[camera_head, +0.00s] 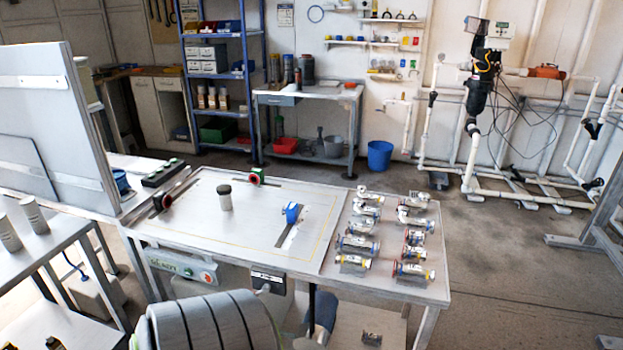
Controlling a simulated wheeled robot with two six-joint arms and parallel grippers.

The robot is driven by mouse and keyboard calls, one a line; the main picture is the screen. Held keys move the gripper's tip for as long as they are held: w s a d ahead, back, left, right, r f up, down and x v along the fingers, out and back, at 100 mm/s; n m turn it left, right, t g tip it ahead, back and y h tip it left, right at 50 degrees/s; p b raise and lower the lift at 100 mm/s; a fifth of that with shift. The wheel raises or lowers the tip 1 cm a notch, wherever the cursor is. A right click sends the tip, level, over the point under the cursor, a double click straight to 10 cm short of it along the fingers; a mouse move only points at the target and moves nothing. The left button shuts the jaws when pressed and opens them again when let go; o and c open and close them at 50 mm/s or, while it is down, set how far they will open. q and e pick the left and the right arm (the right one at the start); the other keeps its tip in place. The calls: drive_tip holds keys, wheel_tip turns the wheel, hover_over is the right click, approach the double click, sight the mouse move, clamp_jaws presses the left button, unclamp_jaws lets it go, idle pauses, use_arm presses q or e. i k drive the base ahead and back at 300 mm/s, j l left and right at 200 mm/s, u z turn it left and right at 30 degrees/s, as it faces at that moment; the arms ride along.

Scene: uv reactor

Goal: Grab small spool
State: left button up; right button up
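Several small pipe-like spools with coloured end rings lie in two columns on the right part of the worktable (300,262). A front spool of the right column (413,270) has a red end and a yellow-blue end. A front spool of the left column (352,262) lies to its left. A short grey cylinder with a dark top (225,197) stands upright on the left part of the table. I cannot tell which piece is the small spool. Neither of my grippers is in view.
A blue clamp-like piece (292,212) sits on a slot in the table, and a red-and-green piece (257,176) stands at the back edge. A side table (45,244) with grey cylinders is at left. Open floor (520,265) lies to the right.

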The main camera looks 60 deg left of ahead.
sight(353, 264)
drive_tip(key=u, duration=1.75)
